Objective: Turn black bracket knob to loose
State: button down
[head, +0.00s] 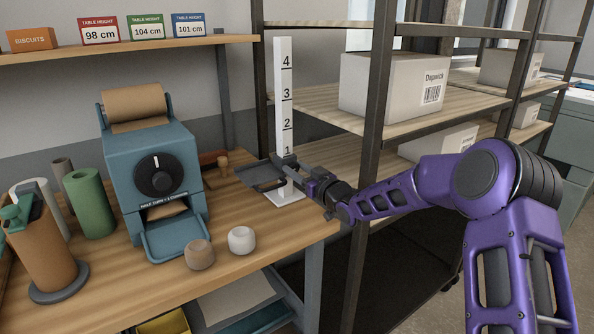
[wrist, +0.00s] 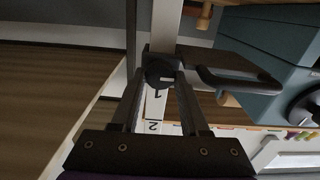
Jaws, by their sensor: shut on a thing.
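A white upright post (head: 284,95) with marks 1 to 4 stands on a white base on the wooden table. A black bracket (head: 262,177) with a flat tray and a handle sits on it near mark 1; it also shows in the wrist view (wrist: 232,63). My gripper (head: 303,173) reaches the bracket from the right. In the wrist view, the fingers of my gripper (wrist: 160,82) are shut on the round black knob (wrist: 159,73), one on each side. The knob has a white pointer line, roughly sideways in that view. In the head view the gripper hides the knob.
A blue-grey paper dispenser (head: 152,190) with its own dial stands left of the post. Two small cups (head: 242,240) sit near the table's front edge. A dark metal shelf rack (head: 372,150) with boxes (head: 393,85) stands close behind and right of my arm.

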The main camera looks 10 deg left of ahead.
jog(key=shift+f+n+b, duration=0.2)
jog(key=shift+n+b, duration=0.3)
jog(key=shift+b, duration=0.25)
jog(key=shift+r, duration=0.15)
jog(key=shift+c, duration=2.2)
grip_release()
jog(key=shift+r+p, duration=0.15)
jog(key=shift+p, duration=0.15)
